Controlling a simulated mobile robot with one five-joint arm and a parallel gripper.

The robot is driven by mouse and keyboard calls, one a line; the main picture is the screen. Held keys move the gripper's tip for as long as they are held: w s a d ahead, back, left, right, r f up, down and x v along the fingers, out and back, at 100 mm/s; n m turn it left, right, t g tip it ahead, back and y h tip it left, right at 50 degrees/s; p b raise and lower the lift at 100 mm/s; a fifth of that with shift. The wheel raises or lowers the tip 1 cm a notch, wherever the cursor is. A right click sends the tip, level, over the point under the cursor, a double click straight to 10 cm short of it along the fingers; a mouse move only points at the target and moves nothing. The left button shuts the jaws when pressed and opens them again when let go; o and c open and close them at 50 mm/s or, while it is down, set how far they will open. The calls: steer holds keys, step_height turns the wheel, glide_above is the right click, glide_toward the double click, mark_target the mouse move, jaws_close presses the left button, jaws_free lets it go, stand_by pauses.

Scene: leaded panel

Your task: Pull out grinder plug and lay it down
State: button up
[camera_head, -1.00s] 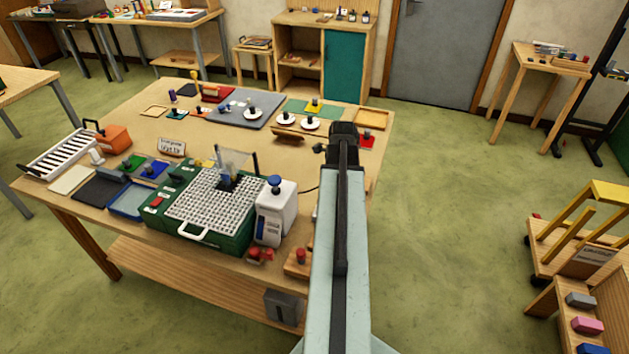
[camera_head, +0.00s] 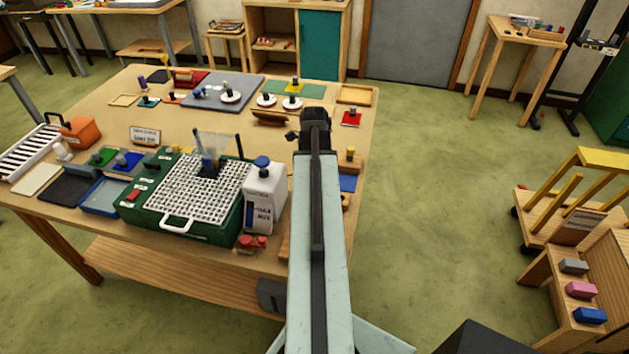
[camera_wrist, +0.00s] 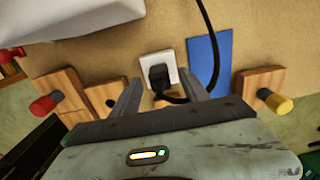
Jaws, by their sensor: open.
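The grinder plug (camera_wrist: 160,80) is black and sits in a white square socket plate (camera_wrist: 151,60) in the wrist view. A black cable runs from it in a loop and up to the top of that picture. My gripper (camera_wrist: 168,88) is open, with one grey finger on each side of the plug and apart from it. In the head view my arm hides the plug, and the gripper end (camera_head: 312,120) shows dark above the table's right part. The green grinder (camera_head: 185,226) with its white grid top stands at the table's front.
A blue flat pad (camera_wrist: 209,62) lies right of the socket. Wooden blocks with a red knob (camera_wrist: 43,105) and a yellow knob (camera_wrist: 276,101) flank my gripper. A white bottle (camera_head: 264,190) stands beside the grinder. Open floor lies right of the table.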

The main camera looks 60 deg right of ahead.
steer(key=shift+f, duration=0.8)
steer(key=shift+r, duration=0.1)
jaws_close()
steer(key=shift+r+p, duration=0.7)
steer(key=shift+r, duration=0.15)
steer(key=shift+r+p, duration=0.7)
steer(key=shift+s, duration=0.1)
